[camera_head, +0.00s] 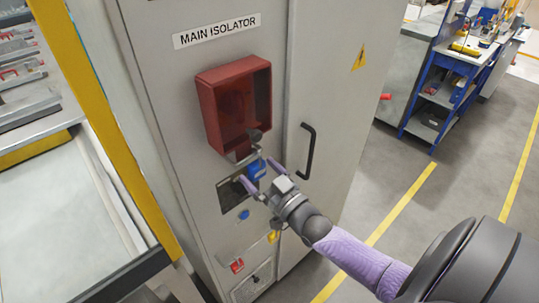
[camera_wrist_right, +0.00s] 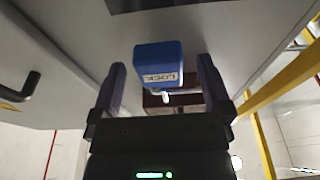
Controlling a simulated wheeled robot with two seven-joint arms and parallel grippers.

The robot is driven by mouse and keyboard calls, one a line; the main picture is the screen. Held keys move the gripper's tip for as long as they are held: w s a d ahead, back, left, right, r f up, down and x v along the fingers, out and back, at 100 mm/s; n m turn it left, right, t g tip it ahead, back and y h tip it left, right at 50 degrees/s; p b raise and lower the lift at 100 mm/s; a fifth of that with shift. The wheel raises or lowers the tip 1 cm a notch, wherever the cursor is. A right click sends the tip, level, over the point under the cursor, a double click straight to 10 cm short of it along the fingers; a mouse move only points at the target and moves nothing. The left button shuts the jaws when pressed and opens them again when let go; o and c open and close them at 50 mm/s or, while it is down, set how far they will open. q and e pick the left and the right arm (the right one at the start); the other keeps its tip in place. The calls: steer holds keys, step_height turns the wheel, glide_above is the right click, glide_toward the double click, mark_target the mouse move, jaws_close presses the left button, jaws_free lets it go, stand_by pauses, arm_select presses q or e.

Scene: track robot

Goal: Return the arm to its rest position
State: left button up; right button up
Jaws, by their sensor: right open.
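My right arm reaches in from the lower right in the head view. Its gripper (camera_head: 251,169) is at the front of the grey cabinet (camera_head: 200,130), below the red box (camera_head: 235,100). The gripper is open, with its two purple fingers apart. A blue padlock (camera_head: 257,169) hangs between the fingers in the head view. In the right wrist view the padlock (camera_wrist_right: 158,62), labelled LOCK, shows between the open fingers, with a gap on each side. My left gripper is not in view.
A black door handle (camera_head: 308,150) stands out right of the gripper. Blue, yellow and red items sit on the cabinet below. A yellow post (camera_head: 105,120) and a workbench frame stand at left. A blue shelf bench (camera_head: 440,95) is at upper right. Floor at right is clear.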

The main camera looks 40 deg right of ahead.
steer(key=a+v, duration=0.1)
steer(key=v, duration=0.7)
steer(key=s+a+f+g+h+b, duration=0.1)
steer(key=s+f+g+b, duration=0.25)
steer(key=f, duration=0.75)
steer(key=s+f+g+b, duration=0.2)
steer(key=s+f+g, duration=0.2)
steer(key=f, duration=0.6)
steer(key=s+a+f+g+h+b, duration=0.1)
steer(key=s+f+g+b, duration=0.2)
steer(key=f, duration=0.8)
steer(key=s+a+f+n+g+b, duration=0.1)
steer(key=s+a+f+g+b, duration=0.1)
steer(key=s+f, duration=0.5)
steer(key=s+a+f+g+b, duration=0.2)
steer(key=s+a+f+g, duration=0.2)
steer(key=s+f+g, duration=0.3)
steer(key=s, duration=0.5)
steer(key=shift+n, duration=0.4)
steer(key=shift+w, duration=0.1)
